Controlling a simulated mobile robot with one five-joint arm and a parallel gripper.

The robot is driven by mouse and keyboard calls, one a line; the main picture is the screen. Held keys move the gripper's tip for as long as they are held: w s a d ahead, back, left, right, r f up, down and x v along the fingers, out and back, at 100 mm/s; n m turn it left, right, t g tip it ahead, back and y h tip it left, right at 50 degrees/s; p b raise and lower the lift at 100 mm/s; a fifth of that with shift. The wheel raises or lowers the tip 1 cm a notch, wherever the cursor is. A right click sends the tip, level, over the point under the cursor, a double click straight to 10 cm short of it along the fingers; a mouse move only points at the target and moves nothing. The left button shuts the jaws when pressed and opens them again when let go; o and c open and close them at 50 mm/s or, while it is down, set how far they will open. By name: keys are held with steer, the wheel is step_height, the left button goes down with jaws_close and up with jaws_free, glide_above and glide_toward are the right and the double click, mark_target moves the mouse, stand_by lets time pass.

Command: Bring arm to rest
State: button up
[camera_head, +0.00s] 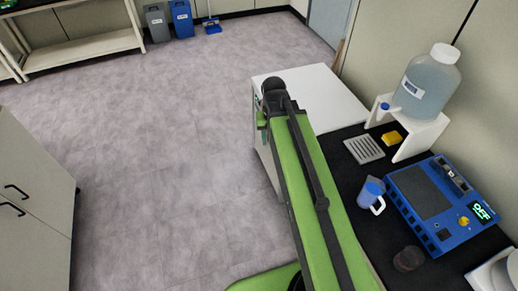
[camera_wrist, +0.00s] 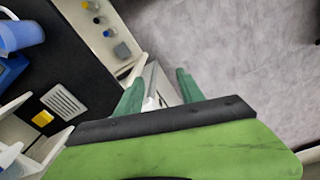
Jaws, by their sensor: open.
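My gripper (camera_wrist: 158,88) shows in the wrist view as two green fingers set apart, with nothing between them. It is open and empty. Behind the fingers are a pale edge and the grey floor. In the head view my green arm reaches up from the bottom, beside the black bench top (camera_head: 345,178). Its far end is near the white cabinet (camera_head: 322,98). The fingers are mostly hidden there behind the arm.
On the bench are a blue device (camera_head: 436,203), a blue-and-white jug (camera_head: 371,195), a grey grille (camera_head: 364,149), a yellow block (camera_head: 392,138) and a large bottle (camera_head: 427,82) on a white stand. The floor (camera_head: 165,150) to the left is clear, up to a cabinet (camera_head: 35,185).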

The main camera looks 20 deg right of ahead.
steer(key=s+a+n, duration=0.2)
steer(key=a, duration=0.5)
steer(key=shift+s+a+n, duration=0.35)
steer(key=shift+s+n, duration=0.05)
steer(key=shift+f, duration=0.15)
step_height(320, 180, down, 7)
steer(key=b, duration=0.7)
steer(key=shift+r, duration=0.35)
steer(key=shift+c, duration=0.5)
